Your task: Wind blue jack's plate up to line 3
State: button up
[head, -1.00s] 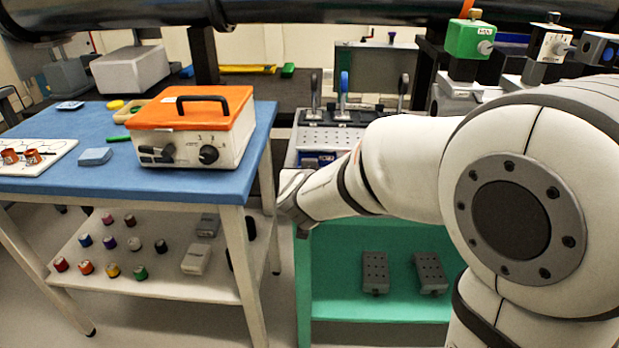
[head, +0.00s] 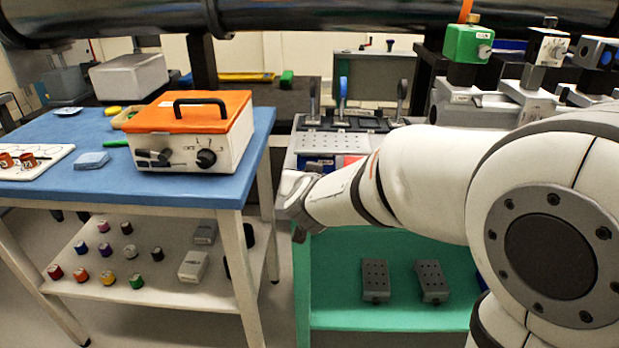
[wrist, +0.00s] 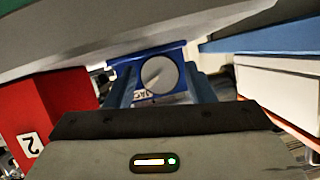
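The blue jack (wrist: 134,60) shows in the wrist view, with a round grey knob (wrist: 160,75) on its face. In the head view only a small blue part of it (head: 316,163) shows under a grey perforated plate (head: 335,141). My gripper (wrist: 161,85) points at the knob, with one bluish finger to each side of it. The fingers are apart; I cannot tell whether they reach around the knob. In the head view my gripper (head: 298,205) is at the front of the bench, its fingertips unclear. The line marks are not readable.
A red block (wrist: 50,115) marked 2 stands close on the left in the wrist view. Levers (head: 343,92) stand behind the plate. The blue table (head: 60,184) with an orange-lidded box (head: 190,130) is on the left. Two grey blocks (head: 375,281) lie on the green shelf (head: 340,318).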

jog(key=shift+o, duration=0.9)
jog(key=shift+s+r, duration=0.15)
jog(key=shift+s, duration=0.1)
jog(key=p+v, duration=0.3)
jog(key=v, duration=0.4)
jog(key=shift+s, duration=0.15)
jog(key=shift+c, duration=0.4)
